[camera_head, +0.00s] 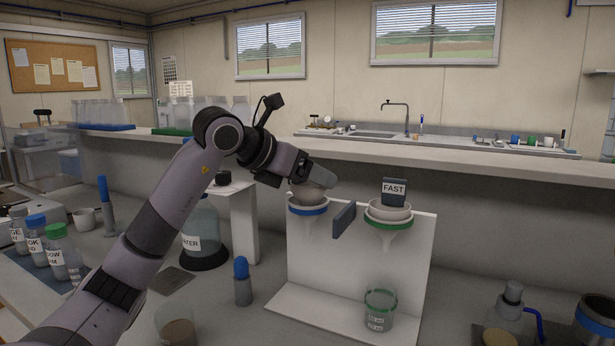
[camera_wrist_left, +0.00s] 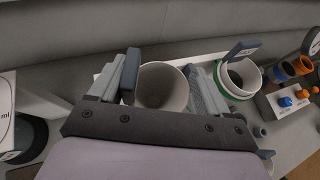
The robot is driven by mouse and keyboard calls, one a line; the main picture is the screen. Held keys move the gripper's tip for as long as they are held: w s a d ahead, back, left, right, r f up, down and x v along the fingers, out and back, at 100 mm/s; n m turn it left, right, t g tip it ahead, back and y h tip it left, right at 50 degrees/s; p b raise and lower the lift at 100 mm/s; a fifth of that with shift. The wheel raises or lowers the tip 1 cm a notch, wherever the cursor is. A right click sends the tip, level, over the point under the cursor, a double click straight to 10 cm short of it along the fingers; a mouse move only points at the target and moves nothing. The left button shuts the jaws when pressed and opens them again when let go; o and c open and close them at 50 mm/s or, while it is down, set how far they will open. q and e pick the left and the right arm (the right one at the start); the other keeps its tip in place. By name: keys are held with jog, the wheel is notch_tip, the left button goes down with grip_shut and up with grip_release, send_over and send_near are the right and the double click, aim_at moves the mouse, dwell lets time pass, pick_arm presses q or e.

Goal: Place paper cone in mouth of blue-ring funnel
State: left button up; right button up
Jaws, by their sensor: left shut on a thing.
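My left gripper (camera_head: 318,178) is shut on the pale paper cone (camera_head: 308,193), just over the blue-ring funnel (camera_head: 307,211) on the white stand. The cone's lower part is hidden at the funnel's mouth, so I cannot tell how deep it sits or whether it touches. In the left wrist view the open, round mouth of the cone (camera_wrist_left: 162,86) lies between the two fingers (camera_wrist_left: 165,85), facing the camera. The blue ring is not visible there. My right gripper is not in view.
A green-ring funnel (camera_head: 390,222) with a FAST sign (camera_head: 394,189) stands close on the right, above a green-ringed beaker (camera_head: 379,312). A dark plate (camera_head: 344,219) sits between the funnels. A water bottle (camera_head: 200,232) and blue-topped cylinder (camera_head: 242,284) stand left of the stand.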

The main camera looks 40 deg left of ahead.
pick_arm(q)
jog(key=shift+f+b, duration=0.55)
jog(key=shift+f, duration=0.1)
jog(key=o, duration=1)
jog(key=shift+r, duration=0.15)
